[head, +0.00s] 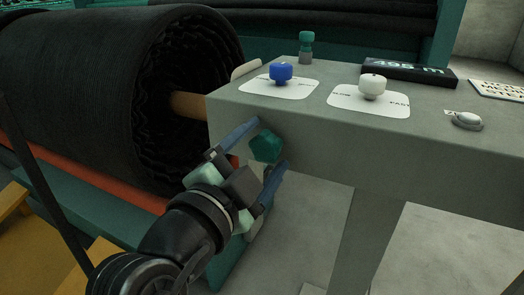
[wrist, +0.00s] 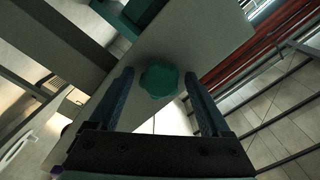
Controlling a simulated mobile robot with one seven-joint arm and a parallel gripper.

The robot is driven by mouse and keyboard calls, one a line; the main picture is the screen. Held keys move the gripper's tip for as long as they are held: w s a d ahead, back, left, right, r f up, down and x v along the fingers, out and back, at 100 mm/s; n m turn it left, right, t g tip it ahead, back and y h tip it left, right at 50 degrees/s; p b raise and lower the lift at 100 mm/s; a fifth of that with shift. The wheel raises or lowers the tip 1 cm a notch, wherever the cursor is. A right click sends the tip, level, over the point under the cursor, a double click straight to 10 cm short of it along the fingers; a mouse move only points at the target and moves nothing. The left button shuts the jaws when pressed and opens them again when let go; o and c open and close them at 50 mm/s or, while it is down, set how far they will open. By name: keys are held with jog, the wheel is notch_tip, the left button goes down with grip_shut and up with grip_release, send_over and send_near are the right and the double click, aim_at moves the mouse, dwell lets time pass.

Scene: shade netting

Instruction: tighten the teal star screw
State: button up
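The teal star screw (head: 265,147) sticks out of the front left face of the grey console (head: 300,133). In the wrist view the screw (wrist: 159,80) is a lobed teal knob, between and a little beyond the fingers. My gripper (head: 266,152) is open around the knob, one blue finger on each side. In the wrist view my gripper (wrist: 160,85) shows gaps between both fingers and the knob, so it appears not to touch it. The screw's shaft is hidden.
On the console top stand a blue knob (head: 281,72), a white knob (head: 373,87), a teal-topped peg (head: 306,45), a black display (head: 409,72) and a silver button (head: 467,119). A large black netting roll (head: 100,90) lies close on the left.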

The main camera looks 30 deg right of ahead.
jog(key=shift+b+v, duration=0.45)
jog(key=shift+v, duration=1.05)
